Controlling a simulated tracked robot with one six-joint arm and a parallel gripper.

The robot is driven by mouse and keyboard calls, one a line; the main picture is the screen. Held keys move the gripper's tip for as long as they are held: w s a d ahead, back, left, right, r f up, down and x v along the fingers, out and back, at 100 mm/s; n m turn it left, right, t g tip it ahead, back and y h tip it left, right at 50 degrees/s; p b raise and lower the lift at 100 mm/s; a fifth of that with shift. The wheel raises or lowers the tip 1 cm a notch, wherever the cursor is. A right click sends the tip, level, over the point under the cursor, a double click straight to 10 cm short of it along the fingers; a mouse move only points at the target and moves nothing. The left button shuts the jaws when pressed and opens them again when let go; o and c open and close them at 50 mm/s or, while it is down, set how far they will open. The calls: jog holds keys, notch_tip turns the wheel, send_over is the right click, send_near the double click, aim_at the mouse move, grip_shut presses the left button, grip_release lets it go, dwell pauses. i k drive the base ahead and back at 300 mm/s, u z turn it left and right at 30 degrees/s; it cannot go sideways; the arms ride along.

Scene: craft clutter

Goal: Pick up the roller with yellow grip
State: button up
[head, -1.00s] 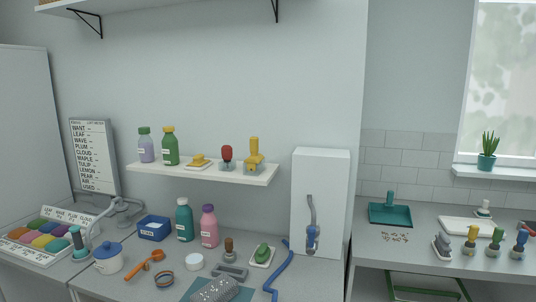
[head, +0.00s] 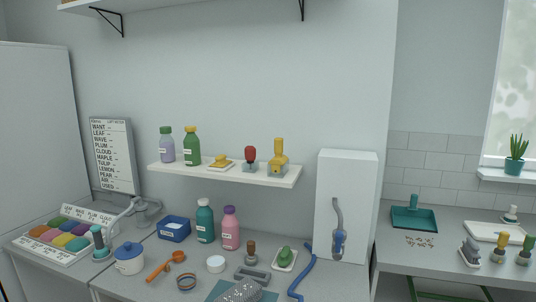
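A tool with an upright yellow grip and a pale grey and yellow lower part (head: 279,158) stands at the right end of the wall shelf (head: 225,175). A red-handled tool (head: 250,158) stands to its left. Another yellow-handled tool (head: 500,248) stands on the right counter at the picture's right side. Both yellow-handled ones are too small to tell surely which is a roller. My gripper is not in view.
Green (head: 192,146) and lilac (head: 166,145) bottles and a yellow item (head: 221,162) share the shelf. A white box (head: 346,190) stands right of it. Below, teal (head: 205,222) and pink (head: 231,230) bottles, a blue-lidded pot (head: 129,260) and a blue hose (head: 303,272) crowd the counter.

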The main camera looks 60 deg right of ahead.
aim_at(279, 159)
jog(key=i, duration=0.85)
